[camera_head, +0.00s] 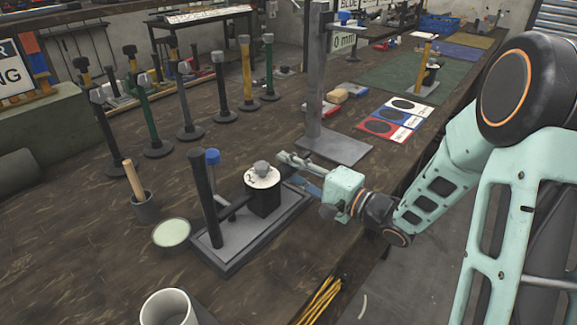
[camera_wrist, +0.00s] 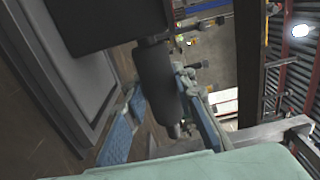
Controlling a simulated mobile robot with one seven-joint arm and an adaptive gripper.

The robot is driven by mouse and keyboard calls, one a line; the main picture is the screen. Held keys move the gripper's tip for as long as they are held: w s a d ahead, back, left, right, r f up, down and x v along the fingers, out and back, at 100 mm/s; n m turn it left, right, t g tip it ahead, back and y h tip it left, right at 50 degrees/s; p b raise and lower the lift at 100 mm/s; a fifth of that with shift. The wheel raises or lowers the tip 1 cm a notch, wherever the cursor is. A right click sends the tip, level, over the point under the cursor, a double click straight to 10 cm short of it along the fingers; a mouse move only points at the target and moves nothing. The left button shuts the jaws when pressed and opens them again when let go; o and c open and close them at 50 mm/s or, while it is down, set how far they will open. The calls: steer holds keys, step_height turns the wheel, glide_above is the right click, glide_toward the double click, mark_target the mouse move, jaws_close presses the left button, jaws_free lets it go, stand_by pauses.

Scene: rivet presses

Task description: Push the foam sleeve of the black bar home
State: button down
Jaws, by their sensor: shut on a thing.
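The press (camera_head: 263,199) with a black body and a round white face stands on a grey base plate in the head view. In the wrist view its dark body (camera_wrist: 95,22) fills the top left. The dark foam sleeve (camera_wrist: 160,82) sticks out from the body along the bar. A short narrower neck shows between body and sleeve, and a small grey end (camera_wrist: 174,131) pokes out beyond the sleeve. My gripper (camera_head: 296,174) is at the press's right side, its blue-padded fingers (camera_wrist: 162,112) on either side of the sleeve, shut on it. Exact finger contact is partly hidden.
A dark upright post (camera_head: 204,190) and a blue-topped post (camera_head: 213,158) stand left of the body. A tall grey stand (camera_head: 318,100) is close behind my gripper. A cup with a wooden handle (camera_head: 145,205), a green-white dish (camera_head: 171,233) and a white mug (camera_head: 168,308) are left and front.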

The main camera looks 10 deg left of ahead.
steer(key=shift+s+a, duration=0.1)
steer(key=c, duration=1.6)
jaws_free()
steer(key=shift+d, duration=0.3)
steer(key=v, duration=1.1)
steer(key=shift+s+d, duration=0.2)
steer(key=shift+s, duration=0.05)
